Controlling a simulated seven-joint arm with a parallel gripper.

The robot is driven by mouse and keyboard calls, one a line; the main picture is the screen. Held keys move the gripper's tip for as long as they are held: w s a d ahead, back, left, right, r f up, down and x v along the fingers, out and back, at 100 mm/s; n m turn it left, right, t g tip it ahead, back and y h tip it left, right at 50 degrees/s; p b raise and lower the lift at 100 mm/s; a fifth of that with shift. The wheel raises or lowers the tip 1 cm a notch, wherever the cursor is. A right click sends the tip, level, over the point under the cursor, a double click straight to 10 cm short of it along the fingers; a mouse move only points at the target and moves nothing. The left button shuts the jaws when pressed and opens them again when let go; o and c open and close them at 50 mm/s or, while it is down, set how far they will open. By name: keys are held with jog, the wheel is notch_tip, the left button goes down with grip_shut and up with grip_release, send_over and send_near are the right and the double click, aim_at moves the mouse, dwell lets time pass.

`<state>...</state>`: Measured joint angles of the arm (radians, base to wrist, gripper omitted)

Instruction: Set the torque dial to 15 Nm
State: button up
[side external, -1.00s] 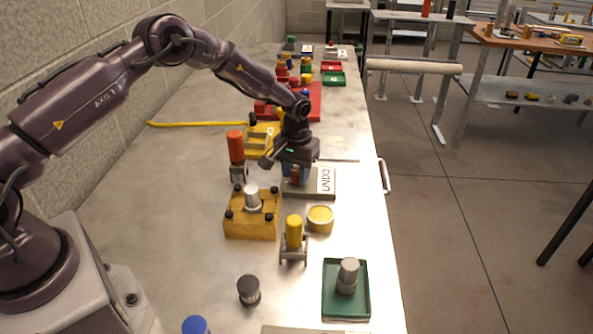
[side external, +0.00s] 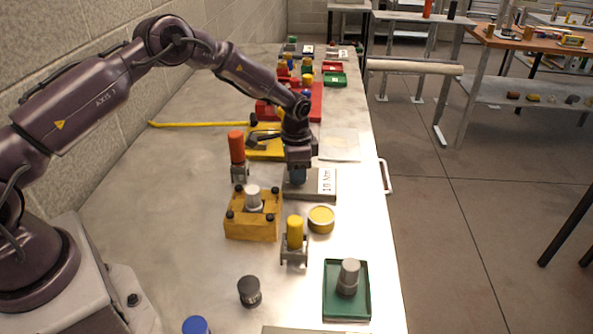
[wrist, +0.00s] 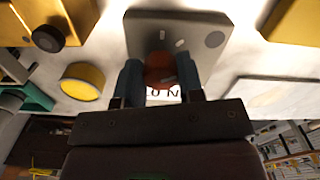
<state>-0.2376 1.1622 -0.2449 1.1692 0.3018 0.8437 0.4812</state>
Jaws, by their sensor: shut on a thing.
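The torque dial unit is a grey-beige plate (side external: 322,188) on the bench, with a white label (side external: 326,181) that seems to read "10 Nm". In the wrist view its plate (wrist: 195,28) carries a red-orange knob (wrist: 160,70), light marks and a dark round spot. My gripper (side external: 298,178) is over the plate, pointing down. In the wrist view its two blue fingers (wrist: 160,82) are shut on the knob, one on each side. Part of the label shows behind the fingers; most of it is hidden. In the side view the knob is hidden by the gripper.
A yellow block with a grey peg (side external: 253,198), a yellow round tin (side external: 321,219), an orange-topped cylinder (side external: 237,148) and a yellow-topped piece (side external: 295,233) stand close by. A green tray (side external: 346,304) is nearer.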

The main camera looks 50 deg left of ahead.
jog(key=m, duration=0.5)
jog(key=shift+a+m, duration=0.1)
jog(key=shift+m, duration=0.2)
dwell(0.4)
jog(key=o, duration=0.9)
notch_tip(320, 180, up, 13)
jog(key=shift+r, duration=0.1)
